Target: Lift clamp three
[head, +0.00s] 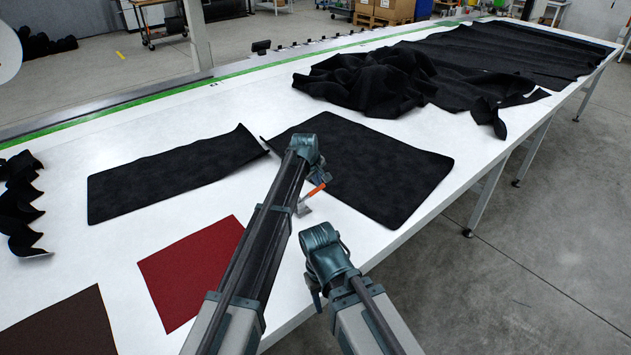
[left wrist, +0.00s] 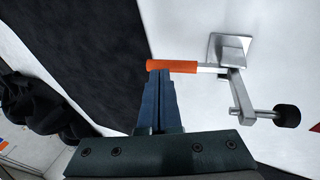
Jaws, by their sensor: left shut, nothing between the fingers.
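A toggle clamp with an orange handle (head: 318,188) and a grey metal body stands by the black fabric piece on the white table. In the left wrist view its orange grip (left wrist: 172,66) lies level across the picture, and its metal body (left wrist: 233,56) and black-tipped spindle are on the right. No number shows on it. My left gripper (left wrist: 160,76) is shut and empty, its fingertips at the orange grip; I cannot tell whether they touch it. In the head view the left gripper (head: 322,177) is small beside the handle.
The long white table (head: 75,155) carries a black fabric piece (head: 375,165), another black piece (head: 165,175), a red piece (head: 190,275) and a brown piece (head: 62,328). A crumpled black fabric heap (head: 370,80) lies farther back. White table surface is bare between the pieces.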

